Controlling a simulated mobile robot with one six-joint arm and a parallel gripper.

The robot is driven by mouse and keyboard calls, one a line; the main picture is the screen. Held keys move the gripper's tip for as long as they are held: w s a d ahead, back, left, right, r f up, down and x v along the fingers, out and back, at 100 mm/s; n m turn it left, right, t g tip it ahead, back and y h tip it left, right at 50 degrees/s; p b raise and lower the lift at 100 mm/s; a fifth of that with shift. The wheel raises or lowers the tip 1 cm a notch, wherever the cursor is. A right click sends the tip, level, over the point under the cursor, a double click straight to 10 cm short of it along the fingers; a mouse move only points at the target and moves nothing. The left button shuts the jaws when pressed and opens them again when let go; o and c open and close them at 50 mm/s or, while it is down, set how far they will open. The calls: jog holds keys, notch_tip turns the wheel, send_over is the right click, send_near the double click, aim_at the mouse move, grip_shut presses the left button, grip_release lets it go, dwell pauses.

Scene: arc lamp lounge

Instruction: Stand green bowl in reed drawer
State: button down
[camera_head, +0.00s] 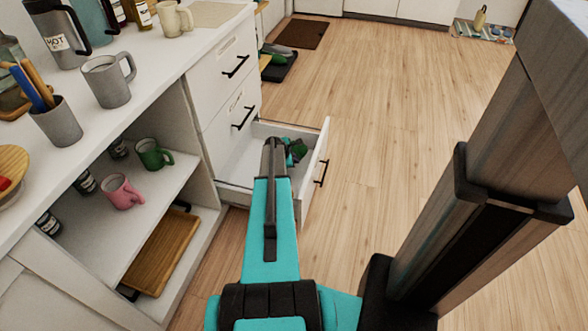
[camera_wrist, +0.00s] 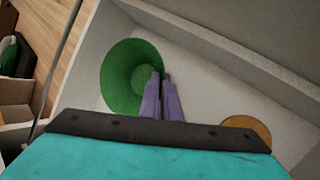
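The green bowl (camera_wrist: 122,72) shows in the wrist view with its round inside facing the camera. It is inside the outline of the open white drawer (camera_wrist: 215,75); I cannot tell whether it touches the drawer floor. My gripper (camera_wrist: 161,76) has its two purple fingers close together at the bowl's right edge, seemingly pinching the rim. In the head view the drawer (camera_head: 313,170) is pulled out below two shut ones. My gripper (camera_head: 286,150) reaches down into it, and only a little of the green bowl (camera_head: 299,149) shows beside it.
A brown-orange round thing (camera_wrist: 246,129) lies in the drawer, partly hidden by my wrist. The counter (camera_head: 150,65) at left holds mugs and jars. Mugs and a wooden tray (camera_head: 163,250) sit on open shelves. The wooden floor (camera_head: 375,100) right of the drawer is clear.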

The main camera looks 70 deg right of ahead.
jog(key=shift+f, duration=0.1)
notch_tip(320, 180, down, 5)
jog(key=shift+r+b, duration=0.1)
jog(key=shift+b, duration=0.75)
jog(key=c, duration=2)
grip_release()
jog(key=shift+p+v, duration=1.5)
jog(key=shift+v, duration=4.5)
